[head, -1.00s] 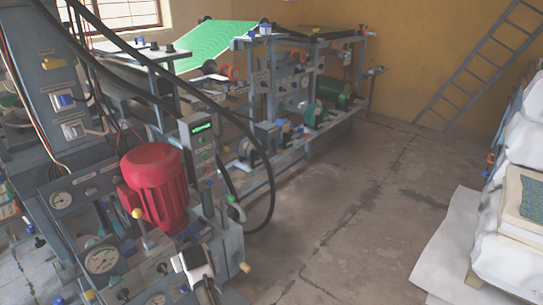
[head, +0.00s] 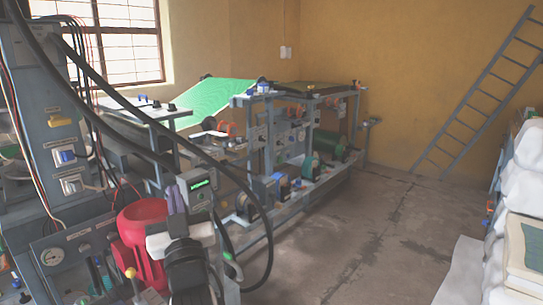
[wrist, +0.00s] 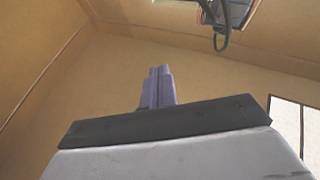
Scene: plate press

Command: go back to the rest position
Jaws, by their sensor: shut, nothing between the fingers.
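My gripper (head: 175,197) is raised at the lower middle-left of the head view, its purple fingers pointing up. In the wrist view the two fingers (wrist: 158,82) stand side by side, shut, with nothing between them. Beyond them the wrist view shows mostly plain yellow wall. In the head view my gripper and wrist overlap the red motor (head: 140,225) of the machine and hide part of it. I cannot tell the gap between them.
A grey press column (head: 38,110) with gauges, wires and black hoses (head: 262,215) is close on the left. A control box with a green display (head: 199,184) is close beside my gripper. Clear floor (head: 370,235) lies to the right, before white sacks (head: 528,180) and a ladder (head: 470,100).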

